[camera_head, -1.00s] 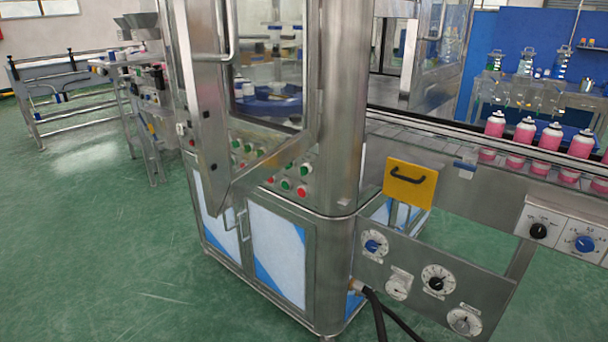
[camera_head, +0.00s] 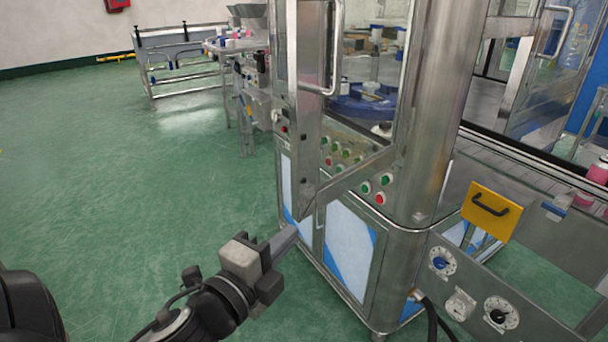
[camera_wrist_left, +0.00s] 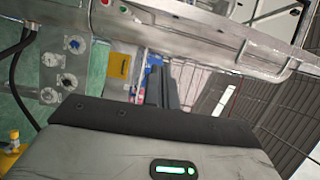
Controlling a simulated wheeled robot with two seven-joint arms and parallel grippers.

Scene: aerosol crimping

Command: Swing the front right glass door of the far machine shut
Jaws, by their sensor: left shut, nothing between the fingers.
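The steel-framed glass door (camera_head: 311,110) of the machine stands swung open. Its free edge juts toward me, and its bottom rail (camera_head: 350,178) slopes back to the rounded steel corner post. A bar handle (camera_head: 335,50) is on this door. My left gripper (camera_head: 288,238) is shut and empty, just below and in front of the door's lower free corner; I cannot tell if it touches. In the left wrist view, steel framing (camera_wrist_left: 200,35) crosses the top, and my dark fingers (camera_wrist_left: 165,85) show partly behind the gripper body. My right gripper is out of view.
A panel with dials (camera_head: 465,290) and a yellow plate with a handle (camera_head: 490,211) stand right of the machine. Another glass door with a handle (camera_head: 560,30) is behind. A black hose (camera_head: 433,318) hangs low at the front. The green floor (camera_head: 120,190) on the left is clear.

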